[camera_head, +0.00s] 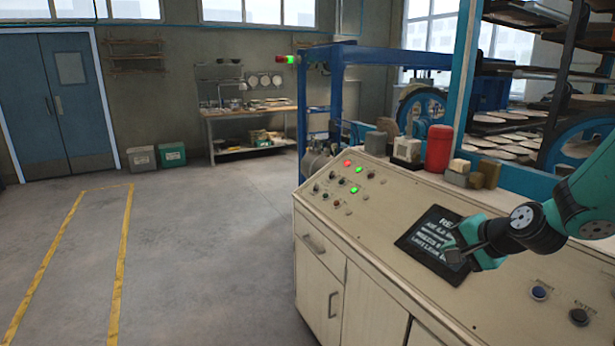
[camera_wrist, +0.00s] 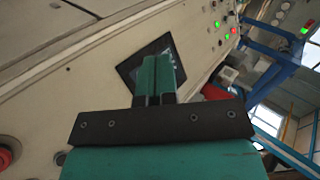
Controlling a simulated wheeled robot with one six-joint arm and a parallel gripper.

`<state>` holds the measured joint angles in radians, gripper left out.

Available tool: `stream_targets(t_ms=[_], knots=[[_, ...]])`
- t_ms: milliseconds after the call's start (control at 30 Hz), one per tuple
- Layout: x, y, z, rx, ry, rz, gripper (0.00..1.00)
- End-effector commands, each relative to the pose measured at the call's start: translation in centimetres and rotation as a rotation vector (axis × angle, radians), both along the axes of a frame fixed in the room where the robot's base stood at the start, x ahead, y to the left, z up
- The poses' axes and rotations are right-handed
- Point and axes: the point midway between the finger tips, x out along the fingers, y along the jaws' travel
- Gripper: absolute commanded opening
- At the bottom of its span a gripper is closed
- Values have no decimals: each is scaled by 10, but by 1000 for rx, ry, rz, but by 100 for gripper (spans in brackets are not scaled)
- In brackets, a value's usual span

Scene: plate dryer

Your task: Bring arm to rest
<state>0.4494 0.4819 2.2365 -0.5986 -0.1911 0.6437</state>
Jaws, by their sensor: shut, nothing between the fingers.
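My gripper (camera_head: 452,246) is in the right part of the head view, in front of the dark display screen (camera_head: 432,238) on the sloping control panel. My arm reaches in from the right edge and hides part of the screen's lettering. In the wrist view my gripper (camera_wrist: 158,62) points at the same screen (camera_wrist: 140,62), with its two green fingers together and nothing between them. I cannot tell exactly how far the fingertips are from the panel.
The beige control cabinet (camera_head: 365,268) carries lit red and green buttons. A blue button (camera_head: 539,292) sits below the arm. A red cylinder (camera_head: 438,148) and small blocks stand along the panel's back edge, before the blue-framed plate dryer. The floor (camera_head: 200,250) at left is clear.

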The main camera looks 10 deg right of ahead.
Motion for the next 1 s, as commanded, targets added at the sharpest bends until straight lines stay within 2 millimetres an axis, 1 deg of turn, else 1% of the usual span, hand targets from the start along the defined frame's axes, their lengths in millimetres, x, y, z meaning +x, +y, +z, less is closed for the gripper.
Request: stream_targets(t_ms=[33,67,100,167,200,267,300,333,400,500,600,667,1000], knots=[[-14,41,10,-59,10,151,0],[-25,62,16,-95,20,241,0],[-42,88,23,-142,30,362,0],[-73,125,33,-215,44,547,0],[-97,147,38,-265,50,672,0],[-135,173,44,-337,55,856,0],[-160,186,47,-382,57,973,0],[-179,193,48,-415,59,1055,0],[-218,204,51,-480,59,1224,0],[-258,209,52,-545,58,1399,0],[-280,210,53,-581,58,1497,0],[-286,210,53,-590,58,1524,0],[-286,210,53,-590,58,1524,0]])
